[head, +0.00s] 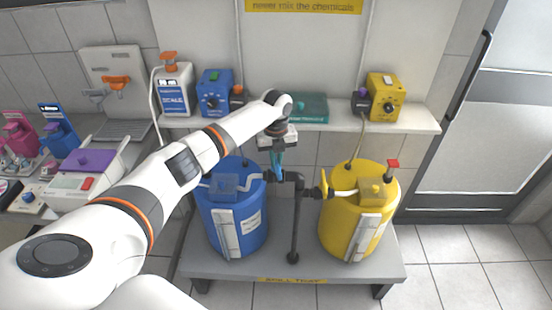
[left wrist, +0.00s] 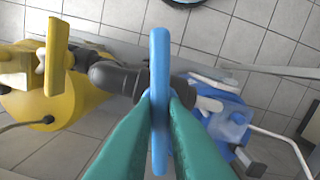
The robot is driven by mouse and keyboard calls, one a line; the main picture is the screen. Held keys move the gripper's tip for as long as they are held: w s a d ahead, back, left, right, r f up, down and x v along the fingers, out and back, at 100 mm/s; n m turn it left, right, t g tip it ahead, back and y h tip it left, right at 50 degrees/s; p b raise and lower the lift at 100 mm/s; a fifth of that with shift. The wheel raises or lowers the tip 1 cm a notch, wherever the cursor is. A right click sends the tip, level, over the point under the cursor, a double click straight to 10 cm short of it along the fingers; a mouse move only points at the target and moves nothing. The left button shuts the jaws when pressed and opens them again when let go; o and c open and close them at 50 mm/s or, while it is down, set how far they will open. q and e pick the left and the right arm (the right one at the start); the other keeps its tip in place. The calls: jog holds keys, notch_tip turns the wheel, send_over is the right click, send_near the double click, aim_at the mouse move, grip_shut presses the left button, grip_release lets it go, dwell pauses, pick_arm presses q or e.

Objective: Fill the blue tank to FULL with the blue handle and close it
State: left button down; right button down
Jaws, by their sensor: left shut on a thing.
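The blue tank (head: 254,230) stands on the left of a grey platform, with a pale gauge strip (head: 227,232) and a white label on its front. Its top also shows at the right in the left wrist view (left wrist: 232,122). The blue handle (left wrist: 160,55) sits on dark pipework between the tanks. My left gripper (head: 278,168) reaches it from above. In the left wrist view its green fingers (left wrist: 160,112) are shut on the handle, one on each side. The handle looks edge-on there. The gauge reading is too small to tell. My right gripper is not in view.
A yellow tank (head: 340,232) stands to the right, with a yellow handle (head: 322,185) on its pipe. A black upright pipe (head: 295,225) stands between the tanks. The shelf (head: 340,122) behind carries blue and yellow pump boxes. Floor at the right is clear.

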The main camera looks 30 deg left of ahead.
aim_at(276, 162)
pick_arm(q)
jog(key=shift+m, duration=2)
jog(key=c, duration=1.5)
grip_release()
jog(key=shift+o, duration=0.2)
notch_tip(276, 162, up, 12)
jog(key=b, duration=0.3)
jog(key=shift+b, duration=0.3)
